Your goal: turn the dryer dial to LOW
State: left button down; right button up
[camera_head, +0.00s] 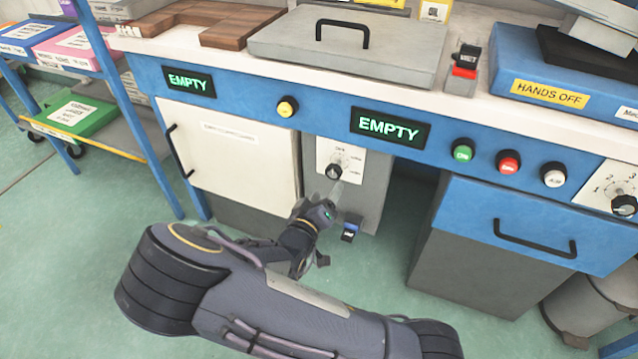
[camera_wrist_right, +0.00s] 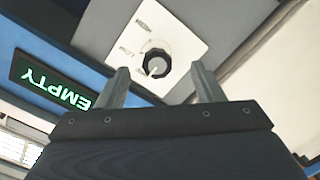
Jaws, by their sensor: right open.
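The dryer dial (camera_head: 333,172) is a black knob on a white plate (camera_head: 342,157) on the grey front panel under the counter. LOW (camera_wrist_right: 125,50) is printed on the plate beside the knob; the other labels are too small to read surely. My right gripper (camera_head: 336,190) is open in front of the dial, just below it in the head view. In the wrist view its two fingers (camera_wrist_right: 160,78) stand either side of the knob; contact cannot be told. My left gripper is out of view.
Green, red and white buttons (camera_head: 508,163) and a blue drawer (camera_head: 530,222) are to the right. EMPTY displays (camera_head: 390,126) are above.

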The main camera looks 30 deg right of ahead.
aim_at(332, 174)
jog(key=shift+t+h, duration=0.4)
jog(key=shift+t, duration=0.1)
jog(key=x, duration=0.2)
jog(key=b+x, duration=0.1)
jog(key=x, duration=0.1)
jog(key=b+x, duration=0.1)
jog(key=x, duration=0.1)
jog(key=shift+w+r, duration=0.3)
jog(key=shift+w, duration=0.05)
jog(key=shift+w+d+r, duration=0.1)
jog(key=shift+w+d, duration=0.35)
jog(key=c, duration=1)
